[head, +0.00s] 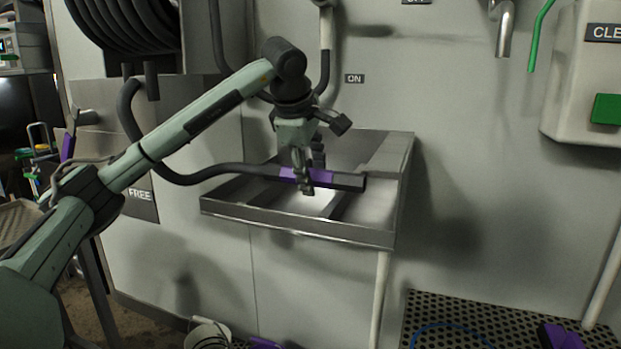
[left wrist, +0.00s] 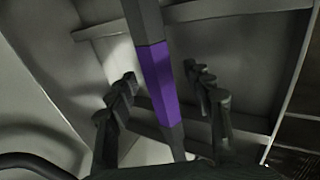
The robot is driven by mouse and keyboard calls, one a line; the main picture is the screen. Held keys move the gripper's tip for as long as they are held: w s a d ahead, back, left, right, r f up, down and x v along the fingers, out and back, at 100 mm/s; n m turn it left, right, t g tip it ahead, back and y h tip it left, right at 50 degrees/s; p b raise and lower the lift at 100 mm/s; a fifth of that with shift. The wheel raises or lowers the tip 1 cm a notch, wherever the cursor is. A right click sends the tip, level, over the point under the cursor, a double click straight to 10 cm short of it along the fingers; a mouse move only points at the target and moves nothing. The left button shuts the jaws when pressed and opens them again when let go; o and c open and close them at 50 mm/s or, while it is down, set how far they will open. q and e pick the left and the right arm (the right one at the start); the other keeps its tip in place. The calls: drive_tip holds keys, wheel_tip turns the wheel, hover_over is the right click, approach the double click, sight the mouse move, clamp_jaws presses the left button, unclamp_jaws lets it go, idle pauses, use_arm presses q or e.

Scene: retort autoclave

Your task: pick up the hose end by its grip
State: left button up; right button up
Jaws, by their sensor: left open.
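The hose end (head: 349,182) is a dark tube with a purple grip (head: 320,174), lying across the metal sink tray (head: 300,227) on the wall. The dark hose (head: 205,174) runs left from it. My left gripper (head: 308,188) points down over the purple grip. In the left wrist view the purple grip (left wrist: 157,83) passes between the two open fingers of my left gripper (left wrist: 160,88), with a gap on each side. Whether the fingers reach down past the grip is hard to tell. My right gripper is not in view.
A hose reel (head: 135,30) hangs at the upper left. A white box with a green button (head: 606,109) is on the right wall. A perforated dark platform (head: 450,310) is at the lower right, and a white bucket (head: 208,335) is below. The wall right of the tray is clear.

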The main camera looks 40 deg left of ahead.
use_arm(q)
clamp_jaws()
drive_tip(key=shift+r, duration=0.1)
drive_tip(key=shift+r, duration=0.1)
idle(0.3)
